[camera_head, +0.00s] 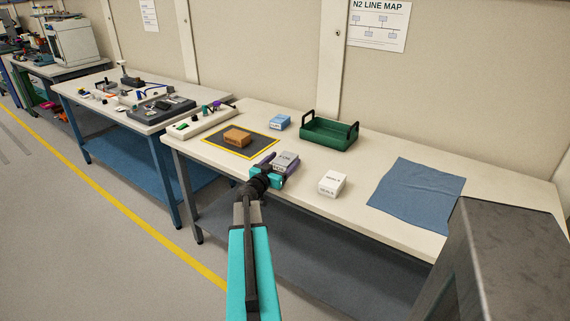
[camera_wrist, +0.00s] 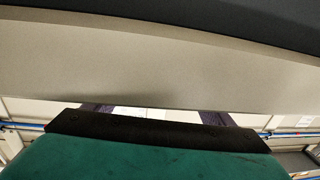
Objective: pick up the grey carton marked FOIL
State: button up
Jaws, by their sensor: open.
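The grey carton marked FOIL (camera_head: 286,158) stands on the pale bench near its front edge in the head view. My gripper (camera_head: 281,166) is open at the carton, with one dark purple finger on its left and the other at its right. The gripper's teal body hides the carton's lower front. I cannot tell whether the fingers touch it. In the wrist view, parts of both fingers show beyond a dark bar, and a broad pale surface (camera_wrist: 150,60) crosses the picture; I cannot tell what it is.
An orange carton (camera_head: 237,138) sits on a yellow-edged dark mat (camera_head: 212,140) to the left. A blue carton (camera_head: 280,122) and a green handled tray (camera_head: 325,137) stand behind. A white carton (camera_head: 332,183) is close on the right, then a blue cloth (camera_head: 412,194).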

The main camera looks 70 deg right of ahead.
jog(key=c, duration=1.2)
jog(key=shift+r, duration=0.1)
